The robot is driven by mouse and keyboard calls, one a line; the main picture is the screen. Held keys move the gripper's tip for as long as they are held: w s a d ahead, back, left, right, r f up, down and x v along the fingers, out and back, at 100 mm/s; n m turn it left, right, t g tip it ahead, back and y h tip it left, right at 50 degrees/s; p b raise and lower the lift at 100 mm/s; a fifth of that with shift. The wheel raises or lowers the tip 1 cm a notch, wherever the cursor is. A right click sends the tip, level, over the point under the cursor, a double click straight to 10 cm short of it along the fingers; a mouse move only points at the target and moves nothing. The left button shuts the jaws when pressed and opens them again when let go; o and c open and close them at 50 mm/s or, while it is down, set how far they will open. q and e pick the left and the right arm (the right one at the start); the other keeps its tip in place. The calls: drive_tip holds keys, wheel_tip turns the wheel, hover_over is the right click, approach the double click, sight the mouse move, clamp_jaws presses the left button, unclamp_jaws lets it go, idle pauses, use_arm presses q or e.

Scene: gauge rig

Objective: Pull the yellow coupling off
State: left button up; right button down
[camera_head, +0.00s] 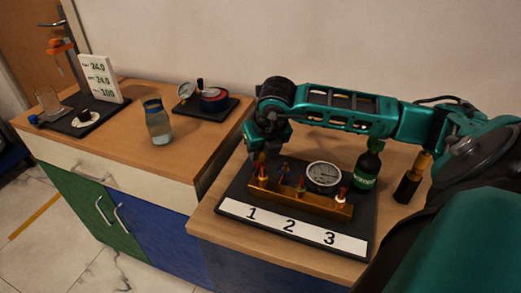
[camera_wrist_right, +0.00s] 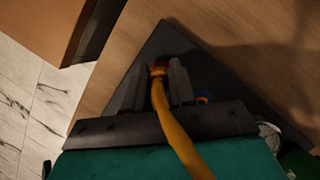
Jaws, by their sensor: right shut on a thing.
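A brass manifold bar (camera_head: 310,203) with several upright fittings stands on a black base plate (camera_head: 232,188) with a white strip marked 1, 2, 3. My right gripper (camera_head: 257,158) reaches down over the bar's left end, near number 1. In the right wrist view my right gripper (camera_wrist_right: 158,85) is shut on the yellow coupling (camera_wrist_right: 158,72), which has a reddish end. A yellow hose-like length (camera_wrist_right: 178,130) runs from it toward the camera. Whether the coupling still touches its fitting is hidden by the fingers. My left gripper is not in view.
A round gauge (camera_head: 323,177) stands behind the bar. A dark green bottle (camera_head: 367,168) and a black-and-orange cylinder (camera_head: 411,180) stand to its right. On the left cabinet are a glass jar (camera_head: 157,122), a black tray (camera_head: 188,110) and a number display (camera_head: 100,78).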

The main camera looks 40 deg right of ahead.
drive_tip(key=shift+r, duration=0.25)
drive_tip(key=shift+r+p, duration=1.45)
drive_tip(key=shift+r, duration=1)
